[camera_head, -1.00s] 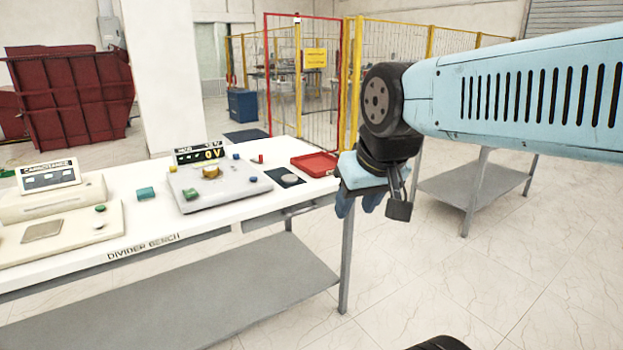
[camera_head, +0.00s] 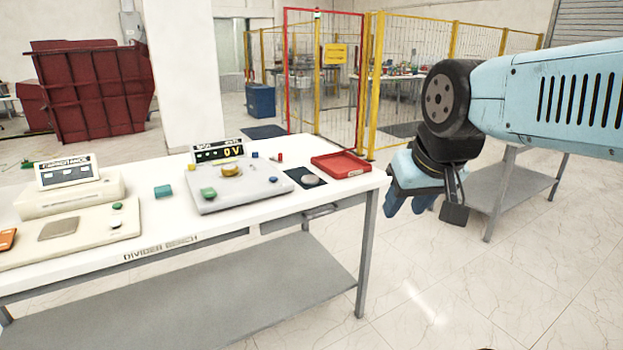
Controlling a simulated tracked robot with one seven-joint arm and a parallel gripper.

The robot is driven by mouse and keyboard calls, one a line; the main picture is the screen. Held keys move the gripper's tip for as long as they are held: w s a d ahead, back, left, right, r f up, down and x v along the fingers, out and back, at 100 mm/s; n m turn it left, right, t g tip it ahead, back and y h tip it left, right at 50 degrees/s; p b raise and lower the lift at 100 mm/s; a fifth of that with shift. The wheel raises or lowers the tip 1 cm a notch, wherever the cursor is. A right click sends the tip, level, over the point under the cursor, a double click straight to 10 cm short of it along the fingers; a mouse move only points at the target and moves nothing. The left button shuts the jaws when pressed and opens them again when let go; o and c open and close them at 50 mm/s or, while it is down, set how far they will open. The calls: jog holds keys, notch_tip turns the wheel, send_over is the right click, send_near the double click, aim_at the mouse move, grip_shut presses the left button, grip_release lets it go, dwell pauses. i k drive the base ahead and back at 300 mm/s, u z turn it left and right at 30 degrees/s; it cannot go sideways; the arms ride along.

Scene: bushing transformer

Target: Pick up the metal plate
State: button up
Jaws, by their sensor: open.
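A grey square metal plate (camera_head: 58,228) lies flat on the beige panel of the capacitance unit at the left of the white bench. A small round grey disc (camera_head: 311,180) lies on a dark square pad near the bench's right end. I cannot tell for sure which of the two is the metal plate.
A grey side table (camera_head: 510,190) stands behind my arm. The floor in front at right is clear.

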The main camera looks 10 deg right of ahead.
aim_at(309, 179)
jog(key=i, duration=0.85)
jog(key=u, duration=0.05)
